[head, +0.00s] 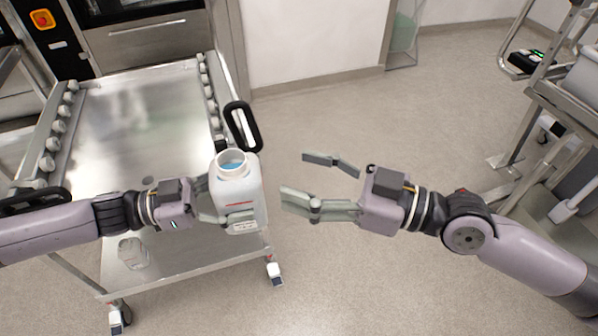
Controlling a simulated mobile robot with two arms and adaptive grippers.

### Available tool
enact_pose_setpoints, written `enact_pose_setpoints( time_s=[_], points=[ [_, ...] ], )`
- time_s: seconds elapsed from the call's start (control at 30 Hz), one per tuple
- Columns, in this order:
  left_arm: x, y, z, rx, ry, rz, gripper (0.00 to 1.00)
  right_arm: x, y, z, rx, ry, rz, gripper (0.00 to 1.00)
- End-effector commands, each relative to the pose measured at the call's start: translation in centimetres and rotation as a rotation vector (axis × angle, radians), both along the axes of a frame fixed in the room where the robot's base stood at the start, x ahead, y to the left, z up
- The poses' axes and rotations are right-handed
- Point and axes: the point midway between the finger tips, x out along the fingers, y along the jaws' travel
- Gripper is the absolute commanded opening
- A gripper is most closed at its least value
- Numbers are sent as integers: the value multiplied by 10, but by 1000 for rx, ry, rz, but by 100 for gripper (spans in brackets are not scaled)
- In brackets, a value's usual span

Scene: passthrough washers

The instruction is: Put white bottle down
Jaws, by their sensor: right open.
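The white bottle (252,192) is upright with an open mouth and blue inside its neck. It is at the near right corner of the metal cart (140,110). My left gripper (225,203) reaches in from the left with its fingers at the bottle's left side and front, and looks closed on it. The bottle's base seems to be off the cart top, held in front of its edge. My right gripper (312,182) is open and empty, to the right of the bottle and apart from it, above the floor.
The cart has rollers along both sides and black handles (242,127). A pale container (133,253) stands on its lower shelf. Most of the cart top is clear. Another metal cart (575,110) stands at the right. Floor between is free.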

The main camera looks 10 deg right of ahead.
Motion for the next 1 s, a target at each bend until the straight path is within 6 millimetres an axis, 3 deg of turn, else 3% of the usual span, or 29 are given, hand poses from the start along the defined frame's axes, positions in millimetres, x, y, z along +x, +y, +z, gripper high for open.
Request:
enact_pose_setpoints(
  time_s=[0.27, 0.8, 1.0],
  points=[
    [0, 0, 2, -4, -2, -2, 12, 4, 17, 4, 8, -6, 13, 62],
    [0, -1, 2, -4, -2, -2, 12, 41, 86, 4, 5, -3, 10, 62],
    [0, -1, 2, -4, -2, -2, 12, 51, 103, 3, 3, -3, 9, 62]
  ],
)
